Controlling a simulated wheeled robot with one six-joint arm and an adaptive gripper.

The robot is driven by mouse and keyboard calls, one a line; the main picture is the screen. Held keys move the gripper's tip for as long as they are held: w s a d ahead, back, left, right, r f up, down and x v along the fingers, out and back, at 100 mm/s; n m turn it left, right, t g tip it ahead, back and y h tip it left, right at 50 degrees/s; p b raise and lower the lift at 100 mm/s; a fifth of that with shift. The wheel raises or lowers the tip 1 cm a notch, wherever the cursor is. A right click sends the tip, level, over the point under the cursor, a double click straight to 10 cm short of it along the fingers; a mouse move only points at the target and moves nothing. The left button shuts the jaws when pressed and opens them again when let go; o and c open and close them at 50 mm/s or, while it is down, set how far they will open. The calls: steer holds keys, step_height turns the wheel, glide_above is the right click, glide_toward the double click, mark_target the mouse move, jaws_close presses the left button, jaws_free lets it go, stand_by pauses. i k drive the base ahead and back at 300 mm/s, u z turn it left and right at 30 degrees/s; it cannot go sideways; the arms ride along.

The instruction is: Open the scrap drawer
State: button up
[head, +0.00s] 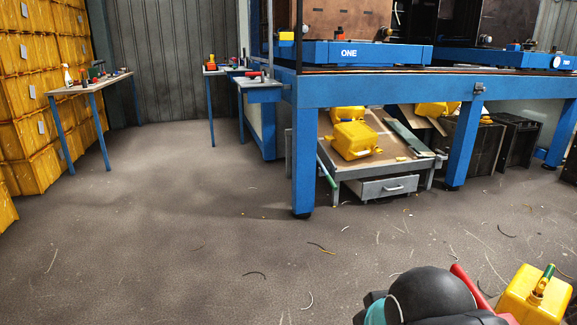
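A small grey drawer (372,189) with a pale bar handle (394,188) sits under a low grey scrap table (345,173), behind the front leg of the blue bench. The drawer front faces me and looks shut, though a small gap would be hard to see. A dark rounded part of my own arm shows at the bottom right, far from the drawer. My gripper's fingers do not show.
The blue bench (385,91) stands over the low table; its legs (304,160) flank the drawer. Yellow jerry cans (354,141) lie on the low table. Black crates (470,146) stand right of it. Another yellow can (535,298) is at bottom right. The floor ahead is open, with scattered scraps.

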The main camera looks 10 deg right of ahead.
mark_target(367, 189)
steer(key=z, duration=0.05)
steer(key=i, duration=1.85)
steer(key=z, duration=0.65)
steer(key=i, duration=2.05)
steer(key=z, duration=0.6)
steer(key=i, duration=0.6)
steer(key=z, duration=0.15)
